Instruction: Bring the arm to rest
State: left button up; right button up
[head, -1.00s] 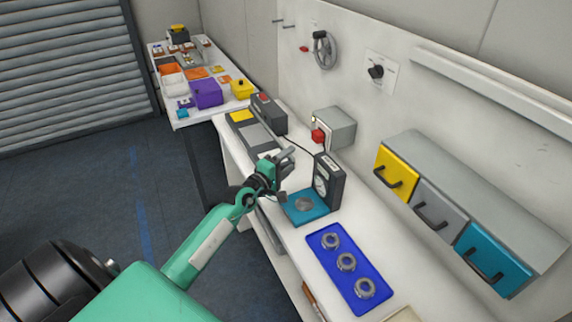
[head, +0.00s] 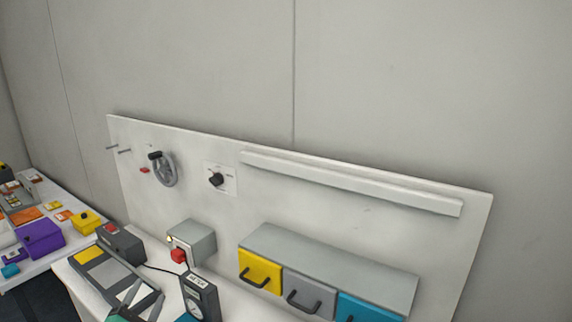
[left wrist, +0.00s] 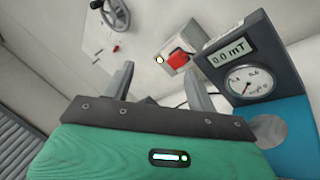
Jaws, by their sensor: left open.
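My left gripper (head: 140,297) shows at the bottom edge of the head view, in front of the bench devices, with a bit of my green arm below it. In the left wrist view its two grey fingers (left wrist: 159,88) are apart with nothing between them. The black gauge (left wrist: 245,62) reading 0.0 mT stands to the right of the fingers, on or beside a teal base (left wrist: 292,125) with a grey disc. The gauge also shows in the head view (head: 201,297). My right gripper is out of view.
A grey box with a red button (head: 179,256) is behind the gripper. A dark device with a yellow panel (head: 90,255) lies to its left. Yellow (head: 260,270), grey and teal drawers are at right. A handwheel (head: 164,169) is on the white back panel.

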pick_arm(q)
jog(key=s+a+f+n+g+y, duration=0.1)
jog(key=s+f+n+g+y, duration=0.3)
jog(key=n, duration=0.7)
jog(key=s+r+n+y, duration=0.1)
jog(key=s+n+y, duration=0.3)
jog(key=n, duration=0.6)
jog(key=s+a+f+n+g+y, duration=0.1)
jog(key=s+f+n+g+y, duration=0.1)
jog(key=s+n, duration=0.65)
jog(key=s+d+f+n+g+h, duration=0.5)
jog(key=s+d+n+g, duration=0.1)
jog(key=s+d+n, duration=0.25)
jog(key=s+d+f+n+g+h, duration=0.4)
jog(key=s+d+f+n+g, duration=0.1)
jog(key=s+d+n, duration=0.3)
notch_tip(320, 180, down, 29)
jog(key=a+g, duration=0.1)
jog(key=s+a+f, duration=0.2)
jog(key=s+f, duration=0.8)
jog(key=s+a+f+g, duration=0.1)
jog(key=s+f, duration=0.9)
jog(key=f, duration=0.1)
jog(key=shift+s+a+f, duration=0.3)
jog(key=shift+s+a, duration=0.05)
